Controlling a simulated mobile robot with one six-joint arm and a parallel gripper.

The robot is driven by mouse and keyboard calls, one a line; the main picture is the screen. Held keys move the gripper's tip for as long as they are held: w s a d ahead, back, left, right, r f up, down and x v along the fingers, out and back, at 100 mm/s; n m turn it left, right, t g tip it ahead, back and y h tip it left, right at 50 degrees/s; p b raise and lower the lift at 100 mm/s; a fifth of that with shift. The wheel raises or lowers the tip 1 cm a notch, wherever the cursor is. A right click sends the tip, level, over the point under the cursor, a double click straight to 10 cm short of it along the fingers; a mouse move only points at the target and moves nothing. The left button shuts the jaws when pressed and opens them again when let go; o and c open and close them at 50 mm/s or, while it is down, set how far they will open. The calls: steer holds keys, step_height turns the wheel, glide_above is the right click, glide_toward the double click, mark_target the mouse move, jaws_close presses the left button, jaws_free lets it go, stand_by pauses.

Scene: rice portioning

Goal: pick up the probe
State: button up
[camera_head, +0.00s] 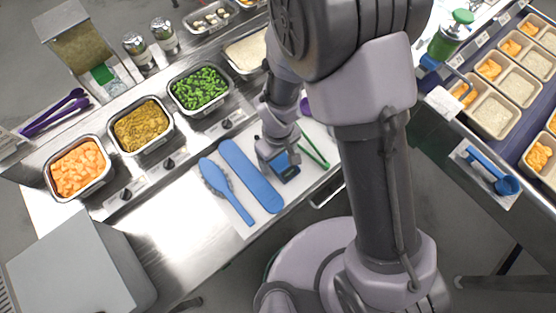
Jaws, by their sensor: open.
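A small blue device with a dark patch (287,172), which looks like the probe, lies on the pale mat (222,222) on the steel counter. My gripper (277,158) points down right over it, with its jaws open. The gripper and wrist cover the device's upper part, so I cannot tell whether the fingers touch it or stand around it.
A blue flat paddle (250,176) and a blue brush-like tool (226,188) lie left of the gripper. Green tongs (313,150) lie close on its right. Pans of orange cubes (77,168), yellow-brown food (143,126) and green vegetables (200,90) stand behind.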

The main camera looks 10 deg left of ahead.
mark_target(280, 159)
steer(key=shift+f, duration=0.15)
steer(key=shift+c, duration=0.3)
steer(key=c, duration=1.4)
steer(key=shift+r, duration=0.35)
steer(key=r, duration=0.1)
steer(key=r+p, duration=0.1)
steer(key=r, duration=0.1)
steer(key=shift+s+d+r+p, duration=0.1)
steer(key=shift+d+p, duration=0.15)
steer(key=shift+p, duration=0.1)
steer(key=s+d+r+p, duration=0.1)
steer(key=s+d+p, duration=0.2)
steer(key=d+p, duration=0.3)
steer(key=s+d+r+p, duration=0.1)
steer(key=s+d+p, duration=0.1)
steer(key=d+p, duration=0.45)
steer(key=r+p, duration=0.1)
steer(key=d+r+p, duration=0.1)
steer(key=r, duration=0.1)
steer(key=d+r, duration=0.1)
steer(key=r, duration=0.1)
steer(key=shift+s+p, duration=0.2)
steer(key=shift+p, duration=0.2)
